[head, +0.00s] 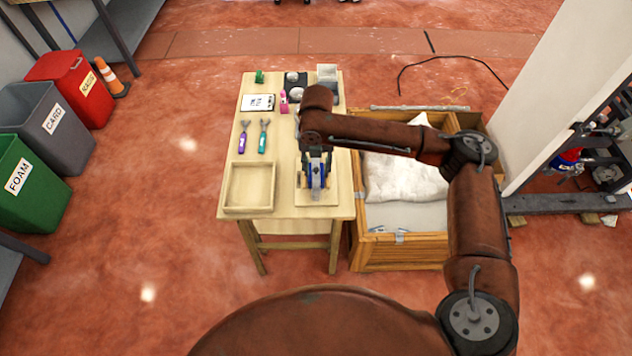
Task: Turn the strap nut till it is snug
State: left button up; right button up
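My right gripper (315,166) points down over a small light board (318,197) at the right front of the wooden table. A small blue and grey assembly (317,181) stands on the board, right under and between the gripper's fingers. The strap nut itself cannot be made out; the gripper and wrist hide much of the assembly. I cannot tell whether the fingers are closed on anything. My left gripper is not in view.
On the table are a purple-handled tool (242,139), a teal-handled tool (263,138), an empty wooden tray (228,187), a clipboard (258,102) and a pink item (284,101). An open wooden crate (405,252) stands close on the right. Bins stand far left.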

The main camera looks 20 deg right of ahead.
aim_at(316, 184)
notch_tip(316, 184, down, 8)
jog(key=shift+r+b, duration=0.1)
jog(key=shift+b, duration=0.65)
jog(key=shift+c, duration=0.3)
grip_shut()
